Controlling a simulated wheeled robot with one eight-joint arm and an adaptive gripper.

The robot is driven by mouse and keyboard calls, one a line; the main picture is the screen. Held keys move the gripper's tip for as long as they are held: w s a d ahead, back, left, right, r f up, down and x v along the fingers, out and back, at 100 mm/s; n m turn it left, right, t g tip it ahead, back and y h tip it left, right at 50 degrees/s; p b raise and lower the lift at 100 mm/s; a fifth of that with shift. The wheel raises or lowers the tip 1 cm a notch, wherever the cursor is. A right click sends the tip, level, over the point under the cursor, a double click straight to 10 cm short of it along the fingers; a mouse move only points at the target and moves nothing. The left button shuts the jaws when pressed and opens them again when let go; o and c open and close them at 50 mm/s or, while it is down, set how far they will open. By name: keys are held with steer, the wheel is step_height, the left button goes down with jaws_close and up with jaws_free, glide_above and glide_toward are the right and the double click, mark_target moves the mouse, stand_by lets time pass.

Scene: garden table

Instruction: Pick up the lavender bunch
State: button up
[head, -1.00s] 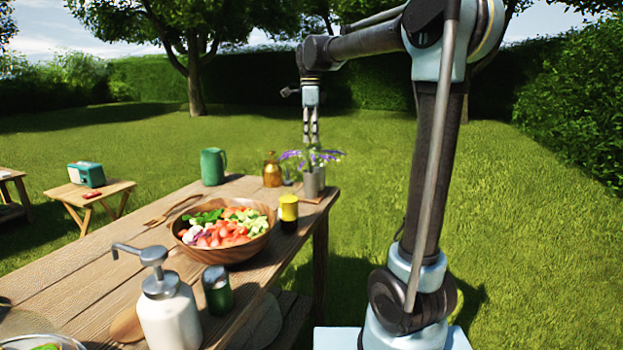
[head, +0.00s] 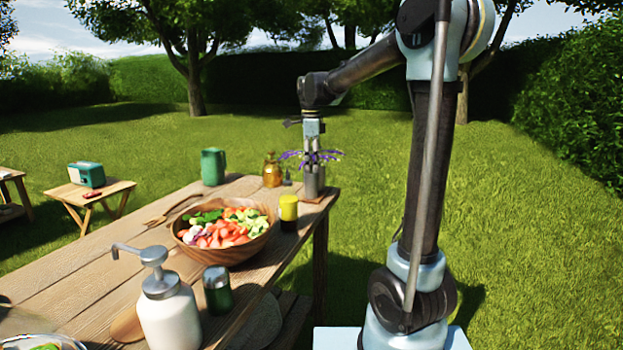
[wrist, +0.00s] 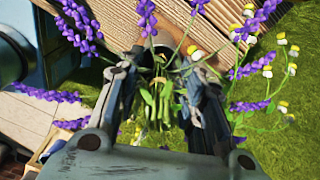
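The lavender bunch (head: 327,155) has purple flower heads and stands in a grey vase (head: 314,183) at the far right end of the table. In the wrist view, purple lavender spikes (wrist: 249,69) spread around my gripper (wrist: 165,66), with green stems and leaves (wrist: 158,108) between its fingers. My gripper also shows in the head view (head: 313,156), pointing down into the bunch just above the vase. Its two fingers are apart on either side of the stems. Whether they touch any stem is hard to tell. The fingertips are partly hidden by flowers.
Small white and yellow flowers (wrist: 267,70) show among the lavender. A yellow-topped jar (head: 288,212) and a wooden salad bowl (head: 225,253) are nearer. Open lawn lies right of the table.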

jaws_close()
steer(key=shift+r, duration=0.1)
